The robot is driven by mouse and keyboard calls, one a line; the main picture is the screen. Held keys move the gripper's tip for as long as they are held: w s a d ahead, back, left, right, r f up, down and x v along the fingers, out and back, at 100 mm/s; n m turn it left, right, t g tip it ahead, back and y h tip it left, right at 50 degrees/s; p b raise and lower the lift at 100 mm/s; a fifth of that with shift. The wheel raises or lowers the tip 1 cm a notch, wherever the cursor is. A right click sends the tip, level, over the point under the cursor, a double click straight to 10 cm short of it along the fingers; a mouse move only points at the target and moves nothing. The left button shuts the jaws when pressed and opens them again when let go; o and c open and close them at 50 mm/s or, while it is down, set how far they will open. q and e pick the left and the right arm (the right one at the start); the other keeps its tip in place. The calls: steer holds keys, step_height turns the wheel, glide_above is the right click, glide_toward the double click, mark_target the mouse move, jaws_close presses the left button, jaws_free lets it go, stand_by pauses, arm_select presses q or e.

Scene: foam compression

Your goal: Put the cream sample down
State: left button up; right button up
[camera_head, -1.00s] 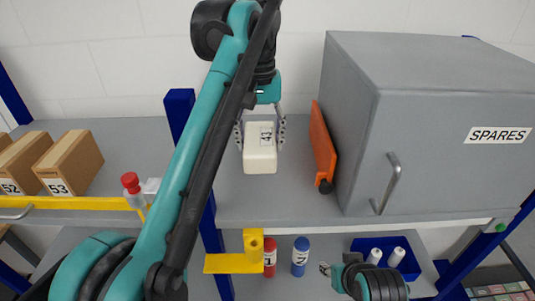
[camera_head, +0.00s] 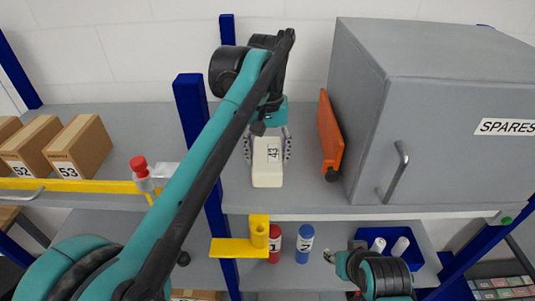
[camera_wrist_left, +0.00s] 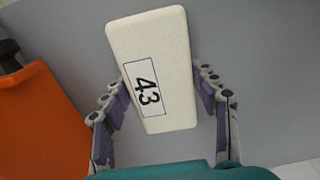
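The cream sample (camera_head: 267,178), a pale block labelled 43, is over the middle grey shelf (camera_head: 306,196). In the left wrist view the cream sample (camera_wrist_left: 158,45) sits between the finger pads (camera_wrist_left: 165,85), slightly turned. I cannot tell whether its underside touches the shelf. My right gripper (camera_head: 329,257) shows small at the lower level, beside the blue tray; its fingers are too small to judge.
An orange panel (camera_head: 329,135) and the grey SPARES cabinet (camera_head: 430,130) stand right of the sample. A blue post (camera_head: 190,105) is on the left. Below are a yellow bracket (camera_head: 238,248), red bottle (camera_head: 275,244), blue bottle (camera_head: 304,243) and blue tray (camera_head: 415,252). The shelf in front is clear.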

mark_target(267, 153)
arm_select(q)
steer(key=o, duration=0.4)
steer(key=shift+c, duration=0.2)
steer(key=shift+s, duration=0.2)
steer(key=shift+r, duration=0.15)
steer(key=shift+w+r, duration=0.1)
steer(key=shift+r, duration=0.15)
step_height(267, 153, up, 12)
steer(key=shift+f+p, duration=0.25)
steer(key=shift+p, duration=0.1)
